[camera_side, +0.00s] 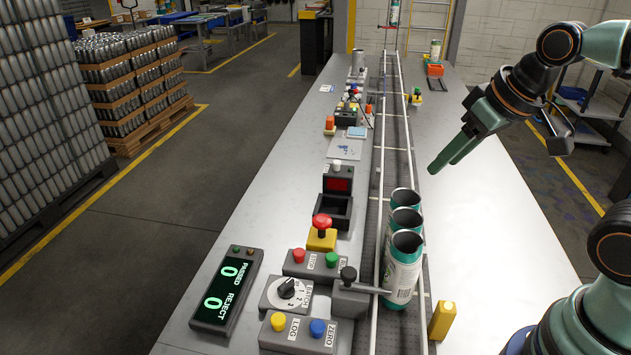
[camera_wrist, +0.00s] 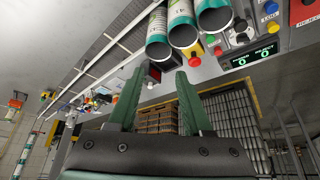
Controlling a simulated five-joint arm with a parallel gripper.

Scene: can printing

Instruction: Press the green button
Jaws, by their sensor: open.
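The green button (camera_side: 332,259) sits on a grey box beside a red button (camera_side: 299,256), left of the conveyor in the side view. A small green button (camera_wrist: 218,50) also shows in the wrist view, near the cans. My gripper (camera_side: 437,166) is above the table on the right side of the conveyor, well apart from the green button. In the wrist view my gripper's two green fingers (camera_wrist: 158,76) are spread with nothing between them.
Several open cans (camera_side: 404,250) stand in a row on the conveyor (camera_side: 392,140), between my gripper and the button box. A black-knobbed lever (camera_side: 348,275) reaches to the front can. A red mushroom button (camera_side: 321,222), a dial box (camera_side: 287,290) and a counter display (camera_side: 228,288) surround the button box.

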